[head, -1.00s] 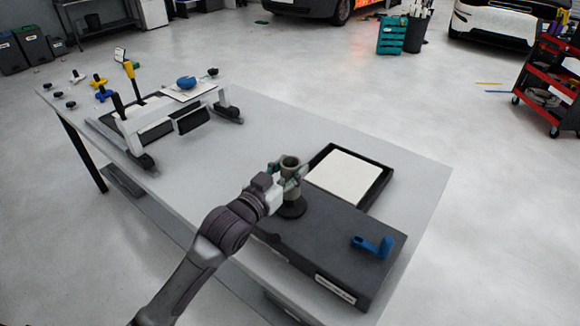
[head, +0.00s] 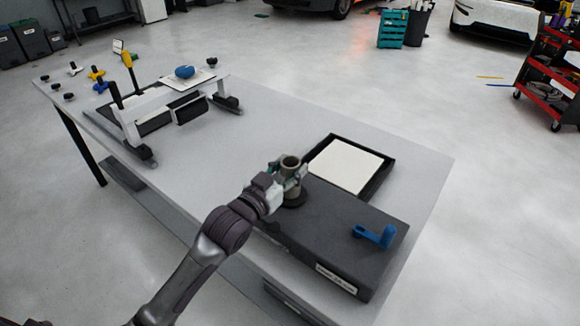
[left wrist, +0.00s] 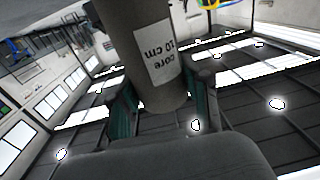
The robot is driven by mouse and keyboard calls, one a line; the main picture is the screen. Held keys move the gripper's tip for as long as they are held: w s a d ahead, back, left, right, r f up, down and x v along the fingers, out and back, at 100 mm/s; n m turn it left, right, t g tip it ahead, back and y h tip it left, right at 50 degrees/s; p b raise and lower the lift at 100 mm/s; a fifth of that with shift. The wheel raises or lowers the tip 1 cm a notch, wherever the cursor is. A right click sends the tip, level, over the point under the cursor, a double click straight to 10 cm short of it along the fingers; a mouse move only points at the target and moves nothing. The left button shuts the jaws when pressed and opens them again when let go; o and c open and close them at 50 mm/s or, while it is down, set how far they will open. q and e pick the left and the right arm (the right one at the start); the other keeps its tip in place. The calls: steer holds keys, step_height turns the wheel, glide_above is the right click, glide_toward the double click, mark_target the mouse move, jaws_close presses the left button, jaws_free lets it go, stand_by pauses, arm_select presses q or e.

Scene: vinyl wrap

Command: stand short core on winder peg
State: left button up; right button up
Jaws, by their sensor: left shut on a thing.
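My left gripper (head: 291,172) is shut on the core. In the left wrist view the core (left wrist: 150,50) carries a white label reading "core 10 cm", with the fingers (left wrist: 160,105) on both sides of it. The peg is hidden, and I cannot tell whether the core touches the disc. A blue crank handle (head: 376,236) is on the winder's right part. My right gripper is not in view.
A black tray (head: 383,180) with a white sheet lies behind the winder. A white frame with dark feet (head: 140,152), a blue object (head: 185,72) and several knobs stand at the table's far left. The middle of the table (head: 220,150) is clear.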

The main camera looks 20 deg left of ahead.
arm_select(q)
steer(key=o, duration=1.2)
steer(key=v, duration=1.2)
steer(key=shift+s, duration=0.1)
